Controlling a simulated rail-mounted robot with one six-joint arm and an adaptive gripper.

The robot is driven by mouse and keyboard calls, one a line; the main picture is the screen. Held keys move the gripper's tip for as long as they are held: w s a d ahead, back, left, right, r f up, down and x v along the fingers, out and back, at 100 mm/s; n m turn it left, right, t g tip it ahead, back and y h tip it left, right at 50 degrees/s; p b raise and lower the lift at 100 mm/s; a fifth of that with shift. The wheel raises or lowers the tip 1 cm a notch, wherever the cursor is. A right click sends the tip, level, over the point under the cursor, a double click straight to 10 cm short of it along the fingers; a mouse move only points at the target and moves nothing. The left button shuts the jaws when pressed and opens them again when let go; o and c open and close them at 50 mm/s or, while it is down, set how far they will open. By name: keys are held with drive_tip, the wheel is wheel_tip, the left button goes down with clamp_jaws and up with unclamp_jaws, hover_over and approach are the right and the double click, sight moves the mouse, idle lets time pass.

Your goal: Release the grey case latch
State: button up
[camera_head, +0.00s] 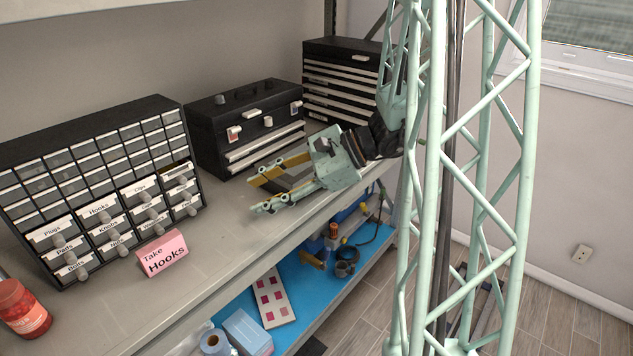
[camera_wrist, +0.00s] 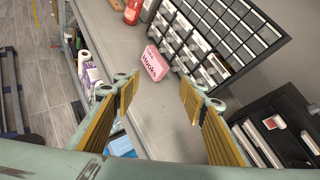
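A black case (camera_head: 212,125) with a top handle stands on the grey bench against the wall. Its front carries a pale latch with red at the left (camera_head: 234,133), a similar one at the right (camera_head: 296,107), and a small pale piece (camera_head: 268,121) between them. I cannot tell which is the grey latch. My gripper (camera_head: 255,196) is open and empty above the bench, in front of the case and apart from it. In the wrist view my gripper (camera_wrist: 162,86) has its fingers wide apart, and the case (camera_wrist: 262,104) shows at the lower right with one latch (camera_wrist: 273,122) clear.
A labelled drawer cabinet (camera_head: 110,170) stands left of the case, with a pink "Take Hooks" sign (camera_head: 162,253) before it. A red jar (camera_head: 22,308) is at the front left. A black drawer chest (camera_head: 340,80) stands at the right. The bench front is mostly clear.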

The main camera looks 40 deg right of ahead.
drive_tip(key=d+f+m+t+h+p, duration=0.2)
drive_tip(key=d+f+m, duration=0.4)
drive_tip(key=d, duration=0.9)
drive_tip(key=s+d+f+m+t+h+p, duration=0.1)
drive_tip(key=d+f+m+h, duration=0.4)
drive_tip(key=d, duration=1)
drive_tip(key=shift+f+m+t+h+p, duration=0.35)
drive_tip(key=shift+m+t+p, duration=0.15)
drive_tip(key=shift+m+t, duration=0.4)
drive_tip(key=shift+w+f, duration=0.1)
drive_tip(key=shift+w, duration=0.05)
drive_tip(key=shift+r+p+x, duration=0.1)
drive_tip(key=shift+p+x, duration=0.5)
drive_tip(key=shift+x, duration=2.75)
drive_tip(key=shift+r+p+x, duration=0.15)
drive_tip(key=shift+p+x, duration=0.45)
drive_tip(key=shift+x, duration=2.75)
drive_tip(key=shift+w, duration=0.1)
drive_tip(key=c, duration=1.2)
